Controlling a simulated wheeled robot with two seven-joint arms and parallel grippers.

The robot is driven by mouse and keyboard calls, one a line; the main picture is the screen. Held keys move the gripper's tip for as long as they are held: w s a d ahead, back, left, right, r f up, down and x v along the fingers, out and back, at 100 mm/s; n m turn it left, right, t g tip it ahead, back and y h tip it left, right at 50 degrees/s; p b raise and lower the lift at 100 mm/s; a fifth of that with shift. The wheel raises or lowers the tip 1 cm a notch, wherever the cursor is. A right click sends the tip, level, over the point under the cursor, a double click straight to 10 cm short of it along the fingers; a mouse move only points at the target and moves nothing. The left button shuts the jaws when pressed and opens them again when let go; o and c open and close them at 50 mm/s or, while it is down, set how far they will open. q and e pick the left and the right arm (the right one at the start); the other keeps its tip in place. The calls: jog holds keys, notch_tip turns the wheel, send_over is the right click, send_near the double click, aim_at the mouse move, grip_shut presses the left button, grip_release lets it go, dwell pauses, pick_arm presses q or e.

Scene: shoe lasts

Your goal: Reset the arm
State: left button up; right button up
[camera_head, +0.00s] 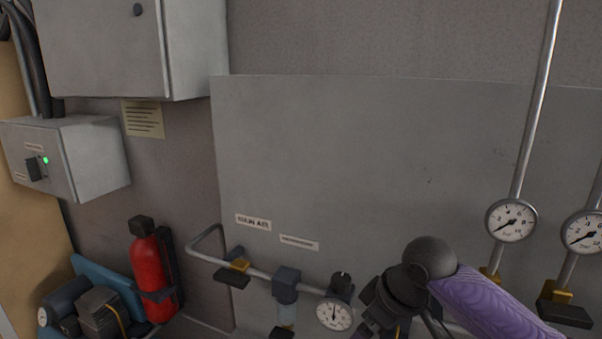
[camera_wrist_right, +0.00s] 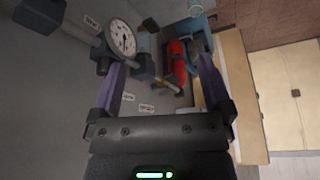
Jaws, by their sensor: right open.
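My right arm (camera_head: 500,299) comes in from the lower right in the head view, with a purple sleeve and a dark round wrist joint in front of the pipes. Its gripper is mostly cut off by the bottom edge there. In the right wrist view my right gripper (camera_wrist_right: 163,66) shows two purple fingers spread wide with nothing between them. Beyond the fingers are the grey wall panel and pipe fittings. My left arm and gripper are not in view.
A pipe with a yellow valve (camera_head: 239,266), a filter unit (camera_head: 286,284) and a round gauge (camera_head: 335,315) runs along the wall panel (camera_head: 370,160). Gauges (camera_head: 511,220) hang at right. A red fire extinguisher (camera_head: 148,275) and a compressor (camera_head: 90,312) stand at lower left.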

jog(key=s+a+f+m, duration=0.1)
jog(key=s+a+f, duration=0.4)
jog(key=s+f, duration=0.55)
jog(key=s+d+f+m+h, duration=0.2)
jog(key=s+d+m, duration=0.1)
jog(key=s+d, duration=0.3)
jog(key=s+d+f+m+h, duration=0.1)
jog(key=s+d+f+m, duration=0.2)
jog(key=s, duration=0.4)
notch_tip(320, 180, down, 32)
jog(key=s+g+b, duration=0.1)
jog(key=s+b, duration=0.1)
jog(key=b, duration=1.4)
pick_arm(q)
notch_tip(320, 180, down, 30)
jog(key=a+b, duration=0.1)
jog(key=b, duration=1.3)
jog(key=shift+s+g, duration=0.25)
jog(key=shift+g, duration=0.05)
pick_arm(e)
jog(key=s+d+f, duration=0.1)
jog(key=s+f, duration=0.6)
jog(key=f, duration=0.5)
jog(key=s+d+f+g, duration=0.1)
jog(key=s+d+f, duration=0.1)
jog(key=s+f, duration=0.5)
notch_tip(320, 180, down, 6)
jog(key=shift+f+g+h, duration=0.25)
jog(key=shift+g+h, duration=0.05)
